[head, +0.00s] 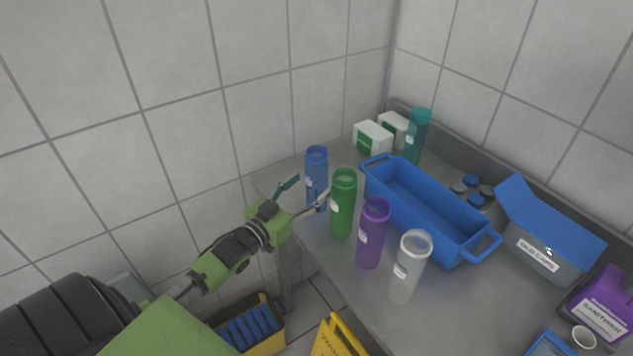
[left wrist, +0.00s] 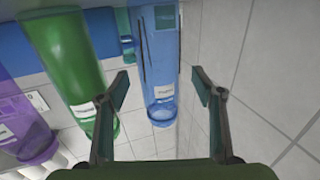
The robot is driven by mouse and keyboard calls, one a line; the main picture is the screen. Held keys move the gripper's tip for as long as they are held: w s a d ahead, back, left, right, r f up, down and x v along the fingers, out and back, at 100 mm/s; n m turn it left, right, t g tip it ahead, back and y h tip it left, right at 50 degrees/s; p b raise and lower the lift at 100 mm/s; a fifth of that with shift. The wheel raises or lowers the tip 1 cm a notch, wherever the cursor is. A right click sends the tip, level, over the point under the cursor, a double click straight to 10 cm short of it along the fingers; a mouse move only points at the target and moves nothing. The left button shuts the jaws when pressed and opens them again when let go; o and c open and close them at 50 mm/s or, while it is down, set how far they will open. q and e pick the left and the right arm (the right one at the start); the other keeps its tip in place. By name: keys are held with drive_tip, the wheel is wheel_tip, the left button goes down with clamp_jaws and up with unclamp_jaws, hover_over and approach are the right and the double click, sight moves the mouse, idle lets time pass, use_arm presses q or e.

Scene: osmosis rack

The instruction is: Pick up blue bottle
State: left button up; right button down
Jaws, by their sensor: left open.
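The blue bottle (head: 317,165), translucent with a white label, stands upright at the near-left corner of the steel table. It also shows in the left wrist view (left wrist: 162,50), lined up in the gap between my fingers. My left gripper (head: 312,186) is open and empty, with one finger on either side of the bottle's line. In the left wrist view the gripper (left wrist: 158,84) has its tips close in front of the bottle; I cannot tell whether they reach around it. My right gripper is not in view.
A green bottle (head: 342,205) stands close beside the blue one, near my finger. Purple (head: 374,235) and clear (head: 409,268) bottles follow along the table edge. A blue bin (head: 432,222), teal bottle (head: 417,135) and white boxes (head: 373,137) stand behind. Tiled walls enclose the table.

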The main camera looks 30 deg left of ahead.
sight(311, 185)
use_arm(q)
drive_tip(key=w, duration=0.2)
drive_tip(key=w+p, duration=0.1)
drive_tip(key=w, duration=0.1)
drive_tip(key=shift+w+d+r, duration=0.1)
drive_tip(key=shift+d+r, duration=0.05)
drive_tip(key=shift+d, duration=0.1)
drive_tip(key=c, duration=1.2)
drive_tip(key=shift+r, duration=0.1)
